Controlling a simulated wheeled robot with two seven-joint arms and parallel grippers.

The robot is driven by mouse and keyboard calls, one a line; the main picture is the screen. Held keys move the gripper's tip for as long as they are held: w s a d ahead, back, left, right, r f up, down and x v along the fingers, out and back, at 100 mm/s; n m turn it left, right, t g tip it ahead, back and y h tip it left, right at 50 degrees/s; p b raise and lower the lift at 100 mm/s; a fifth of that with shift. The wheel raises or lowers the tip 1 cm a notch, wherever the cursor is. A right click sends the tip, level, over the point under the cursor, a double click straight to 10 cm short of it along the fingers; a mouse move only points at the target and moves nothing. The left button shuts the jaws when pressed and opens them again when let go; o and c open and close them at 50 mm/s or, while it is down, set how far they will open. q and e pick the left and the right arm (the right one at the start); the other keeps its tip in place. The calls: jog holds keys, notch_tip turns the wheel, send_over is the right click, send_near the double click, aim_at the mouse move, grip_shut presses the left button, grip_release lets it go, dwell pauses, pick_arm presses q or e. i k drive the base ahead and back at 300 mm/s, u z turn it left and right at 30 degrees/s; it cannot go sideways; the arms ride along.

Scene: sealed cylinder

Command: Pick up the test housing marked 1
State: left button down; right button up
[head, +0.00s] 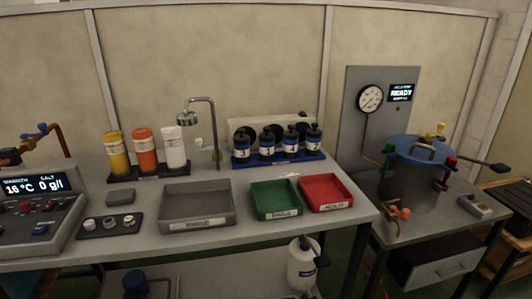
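Several small dark housings with white label bands stand upright in a row in a blue rack (282,160) at the back of the bench. They are a leftmost housing (241,146), a second (266,146), a third (290,142) and a rightmost one (313,140). The marks on their labels are too small to read surely, so I cannot tell which is marked 1. Neither of my grippers is in view.
In front of the rack are a green tray (254,202), a red tray (349,197) and a grey tray (163,220). A tap (213,125) and bottles (146,150) stand left. A blue-lidded pressure vessel (397,180) stands on the right table.

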aim_at(267, 139)
jog(key=k, duration=0.35)
jog(key=z, duration=1.35)
jog(key=i, duration=1.05)
jog(key=u, duration=2.5)
